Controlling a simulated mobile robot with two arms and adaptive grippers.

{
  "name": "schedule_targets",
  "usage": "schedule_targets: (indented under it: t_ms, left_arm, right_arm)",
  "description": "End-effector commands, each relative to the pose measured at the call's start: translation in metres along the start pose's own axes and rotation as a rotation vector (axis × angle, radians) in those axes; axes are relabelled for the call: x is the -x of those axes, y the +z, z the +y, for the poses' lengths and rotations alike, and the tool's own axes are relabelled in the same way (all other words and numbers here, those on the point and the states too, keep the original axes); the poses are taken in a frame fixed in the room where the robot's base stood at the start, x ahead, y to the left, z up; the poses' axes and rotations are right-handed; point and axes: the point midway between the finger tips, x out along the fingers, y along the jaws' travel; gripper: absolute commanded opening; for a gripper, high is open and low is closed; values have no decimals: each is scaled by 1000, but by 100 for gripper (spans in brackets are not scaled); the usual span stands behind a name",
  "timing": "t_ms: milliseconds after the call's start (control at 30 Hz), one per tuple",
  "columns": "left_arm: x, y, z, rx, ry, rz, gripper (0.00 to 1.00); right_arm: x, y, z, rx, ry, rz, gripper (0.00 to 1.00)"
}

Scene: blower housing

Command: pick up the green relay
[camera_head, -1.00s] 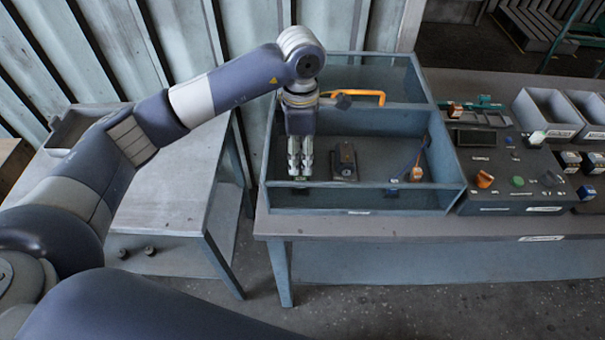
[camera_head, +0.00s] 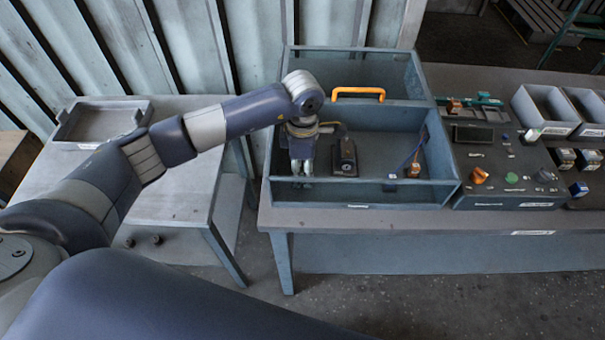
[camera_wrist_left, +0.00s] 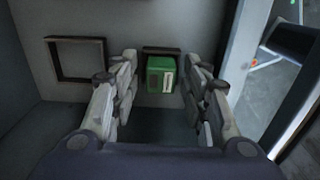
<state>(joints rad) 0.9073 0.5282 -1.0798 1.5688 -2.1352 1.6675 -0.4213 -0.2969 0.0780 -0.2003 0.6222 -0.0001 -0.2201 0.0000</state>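The green relay (camera_wrist_left: 161,74) shows in the left wrist view as a small green block with a pale front face. It sits in front of a dark frame on the grey surface, between the fingertips of my left gripper (camera_wrist_left: 157,66). The fingers are open, with a visible gap on both sides of the relay. In the head view my left gripper (camera_head: 302,170) points down inside the left part of the blue-grey box's front compartment (camera_head: 400,190); the relay cannot be made out there. My right gripper is in no view.
A black device (camera_head: 345,158) stands just right of the gripper. An empty square frame (camera_wrist_left: 77,60) lies left in the wrist view. A control panel (camera_head: 510,170) and grey bins (camera_head: 546,112) stand to the right.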

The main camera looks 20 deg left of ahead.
Motion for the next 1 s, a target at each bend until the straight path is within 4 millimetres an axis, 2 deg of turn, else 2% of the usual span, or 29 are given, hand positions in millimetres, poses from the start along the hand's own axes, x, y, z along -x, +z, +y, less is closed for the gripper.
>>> schedule_targets:
  t_ms: [33, 100, 533, 667, 900, 1000]
  left_arm:
    - [0, 0, 0, 0, 0, 0, 23]
    - [0, 0, 0, 0, 0, 0, 9]
    - [6, 0, 1, 0, 2, -1, 10]
    - [25, 0, 2, 0, 6, -3, 10]
    - [73, 0, 1, -1, 5, -2, 10]
    - [88, 0, 1, 1, 3, -1, 10]
  right_arm:
    - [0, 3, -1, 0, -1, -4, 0]
    - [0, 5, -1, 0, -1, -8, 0]
    - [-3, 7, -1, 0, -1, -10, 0]
    - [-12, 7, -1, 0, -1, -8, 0]
    - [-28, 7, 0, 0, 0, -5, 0]
    - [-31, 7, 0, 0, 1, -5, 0]
